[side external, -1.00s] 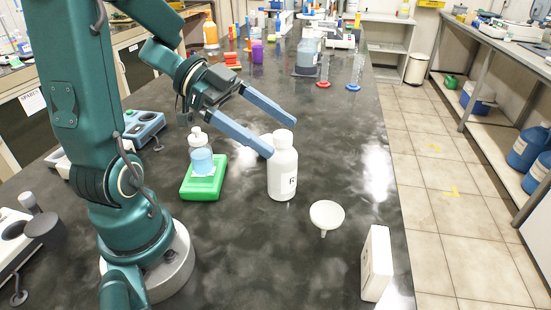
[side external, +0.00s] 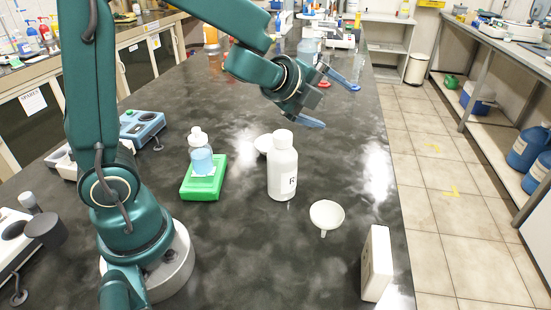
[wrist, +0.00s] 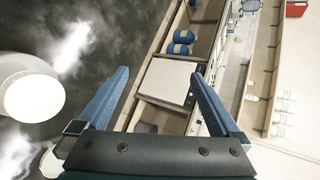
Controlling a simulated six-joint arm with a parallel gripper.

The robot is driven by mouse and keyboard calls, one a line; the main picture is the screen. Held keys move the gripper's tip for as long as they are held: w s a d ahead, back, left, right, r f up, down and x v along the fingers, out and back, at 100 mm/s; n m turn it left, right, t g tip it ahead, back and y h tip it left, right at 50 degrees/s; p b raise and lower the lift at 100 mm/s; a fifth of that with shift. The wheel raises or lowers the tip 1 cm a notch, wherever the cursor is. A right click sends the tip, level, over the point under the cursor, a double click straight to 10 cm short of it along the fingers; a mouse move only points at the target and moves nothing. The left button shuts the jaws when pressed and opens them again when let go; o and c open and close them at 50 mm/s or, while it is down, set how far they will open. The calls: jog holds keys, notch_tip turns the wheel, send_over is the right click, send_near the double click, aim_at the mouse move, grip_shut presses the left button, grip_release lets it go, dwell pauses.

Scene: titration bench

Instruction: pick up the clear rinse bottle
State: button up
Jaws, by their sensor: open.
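A clear bottle (side external: 201,158) with pale blue liquid and a white cap stands upright on a green block (side external: 203,188), left of centre in the side view. A white opaque bottle (side external: 282,170) marked with a letter like R stands upright to its right. My gripper (side external: 328,102) is open and empty, raised above the bench, beyond and to the right of both bottles. Its two blue fingers show wide apart in the wrist view (wrist: 161,74). A white round top (wrist: 33,97) at the left there looks like the white bottle from above. I cannot make out the clear bottle there.
A white funnel (side external: 326,215) lies right of the white bottle, and a white box (side external: 376,263) stands near the bench's right edge. A white round piece (side external: 265,143) sits partly hidden behind the white bottle.

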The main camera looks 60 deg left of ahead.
jog(key=m+y, duration=0.1)
jog(key=y, duration=0.1)
notch_tip(320, 180, up, 3)
jog(key=m+g+y, duration=0.4)
jog(key=m+y, duration=0.1)
jog(key=y, duration=0.3)
send_over(282, 160)
jog(key=f, duration=1.2)
jog(key=shift+w+a, duration=0.2)
jog(key=shift+a, duration=0.05)
jog(key=shift+f, duration=0.5)
jog(key=shift+x, duration=2.55)
jog(key=shift+r, duration=0.1)
grip_shut()
jog(key=shift+r, duration=0.15)
